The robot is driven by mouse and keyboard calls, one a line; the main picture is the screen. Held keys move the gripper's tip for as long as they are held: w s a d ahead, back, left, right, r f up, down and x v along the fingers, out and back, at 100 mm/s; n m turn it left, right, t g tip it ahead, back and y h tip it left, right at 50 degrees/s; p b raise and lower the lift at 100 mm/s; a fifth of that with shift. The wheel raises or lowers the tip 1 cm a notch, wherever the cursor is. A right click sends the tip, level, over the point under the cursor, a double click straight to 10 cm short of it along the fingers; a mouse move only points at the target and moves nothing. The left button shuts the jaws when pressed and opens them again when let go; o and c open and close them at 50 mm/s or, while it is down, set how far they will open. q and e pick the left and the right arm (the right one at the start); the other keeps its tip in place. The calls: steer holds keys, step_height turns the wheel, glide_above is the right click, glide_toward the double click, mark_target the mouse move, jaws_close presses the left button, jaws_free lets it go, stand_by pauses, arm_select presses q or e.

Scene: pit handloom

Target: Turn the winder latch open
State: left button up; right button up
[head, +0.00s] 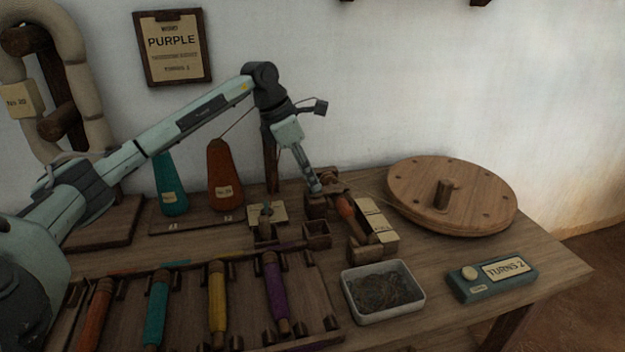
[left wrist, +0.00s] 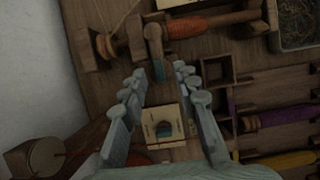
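The winder (head: 318,206) is a small dark wooden frame near the back middle of the bench, with a wound orange bobbin (head: 349,212) beside it. My left gripper (head: 318,188) reaches down over the winder. In the left wrist view its fingers (left wrist: 158,76) are apart, with nothing between the tips; contact with the lever is not visible. In the head view the gripper partly hides the winder. My right gripper is not in view.
A cream plate with a teal mark (left wrist: 164,127) lies below the open fingers. A round wooden disc (head: 455,194), a white tray of tangled thread (head: 421,309) and a teal counter box reading TURNS 2 (head: 493,280) stand to the right. Colored bobbins (head: 218,300) fill the front rack.

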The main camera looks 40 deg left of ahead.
arm_select(q)
steer(key=shift+x, duration=0.85)
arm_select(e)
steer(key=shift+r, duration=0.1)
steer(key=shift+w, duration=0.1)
arm_select(q)
steer(key=shift+c, duration=0.7)
jaws_close()
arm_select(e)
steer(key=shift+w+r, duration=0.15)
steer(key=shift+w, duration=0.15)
